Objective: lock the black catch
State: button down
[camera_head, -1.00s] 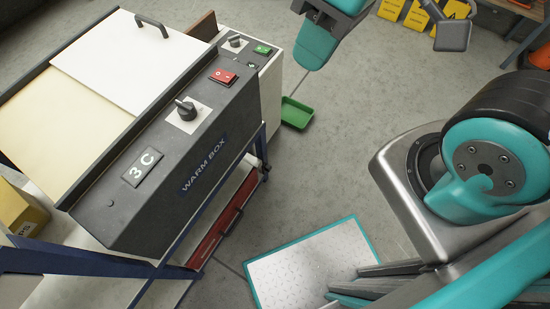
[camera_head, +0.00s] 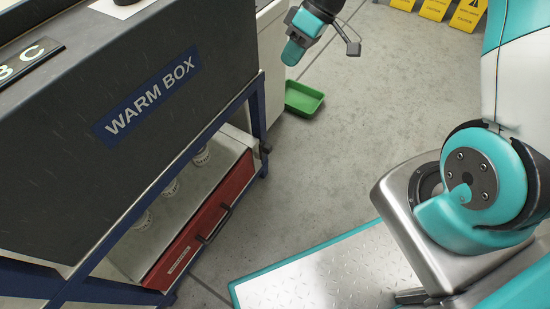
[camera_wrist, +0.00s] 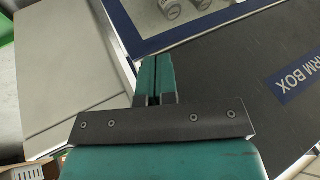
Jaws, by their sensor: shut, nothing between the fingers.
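I cannot make out a clear catch in either view. A small black knob (camera_head: 265,148) sticks out at the right end of the blue frame under the warm box (camera_head: 100,145), but I cannot tell whether it is the catch. My gripper (camera_head: 291,50) is at the top of the head view, beyond the box's far end and above the floor. In the wrist view its teal fingers (camera_wrist: 155,62) are together and empty. The dark side of the warm box (camera_wrist: 255,75) shows to their right there.
A green tray (camera_head: 302,98) lies on the floor. Yellow caution signs (camera_head: 437,8) stand at the back. Open floor lies in the middle.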

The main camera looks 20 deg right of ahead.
aim_at(266, 153)
jog(key=w+d+f+b, duration=0.1)
jog(key=d+f+b, duration=0.1)
jog(key=f, duration=0.5)
jog(key=w+d+f+b, duration=0.1)
jog(key=f+b, duration=0.3)
jog(key=f, duration=0.4)
jog(key=w+d+f+y+b, duration=0.1)
jog(key=d+f+b, duration=0.2)
jog(key=f, duration=0.4)
jog(key=shift+w+f+t, duration=0.25)
jog(key=shift+f+t, duration=0.05)
jog(key=shift+f, duration=0.1)
jog(key=shift+d, duration=0.1)
jog(key=s+a+f+b, duration=0.2)
jog(key=a+f+b, duration=0.6)
jog(key=a, duration=0.1)
jog(key=shift+a, duration=0.15)
jog(key=shift+s, duration=0.1)
